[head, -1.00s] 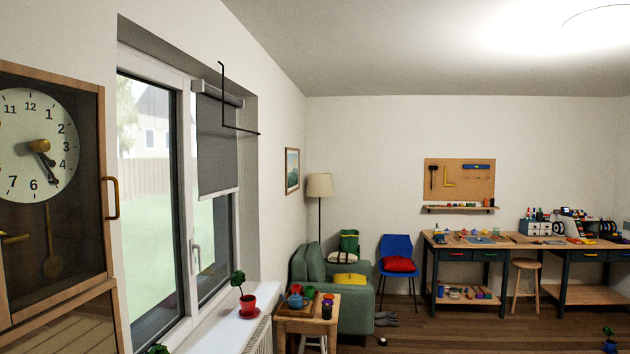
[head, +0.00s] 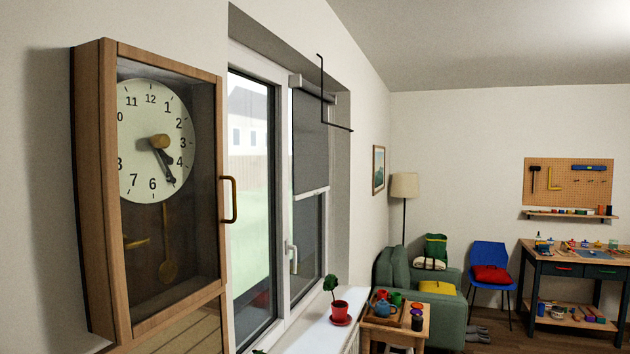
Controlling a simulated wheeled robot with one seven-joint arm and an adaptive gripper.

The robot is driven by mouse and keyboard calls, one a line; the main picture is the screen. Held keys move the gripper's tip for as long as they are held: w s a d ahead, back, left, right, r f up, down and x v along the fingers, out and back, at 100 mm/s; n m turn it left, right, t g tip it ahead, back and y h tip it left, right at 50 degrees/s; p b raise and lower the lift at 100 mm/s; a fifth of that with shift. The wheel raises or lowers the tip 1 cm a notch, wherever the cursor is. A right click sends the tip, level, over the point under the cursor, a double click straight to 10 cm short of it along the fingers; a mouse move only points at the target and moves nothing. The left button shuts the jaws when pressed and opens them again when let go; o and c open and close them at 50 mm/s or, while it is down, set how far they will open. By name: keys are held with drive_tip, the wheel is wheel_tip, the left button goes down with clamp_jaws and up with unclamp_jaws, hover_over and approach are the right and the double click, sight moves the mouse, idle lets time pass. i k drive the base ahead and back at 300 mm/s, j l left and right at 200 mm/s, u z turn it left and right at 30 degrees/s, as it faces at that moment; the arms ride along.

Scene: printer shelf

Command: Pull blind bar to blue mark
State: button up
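A grey roller blind (head: 310,145) hangs over the upper part of the right window pane. Its pale bottom bar (head: 312,193) sits about halfway down that pane. I cannot make out a blue mark at the window in this view. My gripper is not in view.
A potted plant (head: 340,311) is on the white sill (head: 312,335). A side table (head: 400,328) and green armchair (head: 450,300) stand beyond it.

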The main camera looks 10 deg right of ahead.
sight(311, 172)
drive_tip(key=i+l, duration=0.3)
drive_tip(key=l, duration=0.15)
drive_tip(key=i+l, duration=0.25)
drive_tip(key=l, duration=0.2)
drive_tip(key=i+l+z, duration=0.1)
drive_tip(key=i+l, duration=0.2)
drive_tip(key=l, duration=0.15)
drive_tip(key=i+l, duration=0.3)
drive_tip(key=l, duration=0.15)
drive_tip(key=i+z, duration=0.1)
drive_tip(key=i, duration=0.7)
drive_tip(key=i+j, duration=0.1)
drive_tip(key=i, duration=0.75)
drive_tip(key=z, duration=0.05)
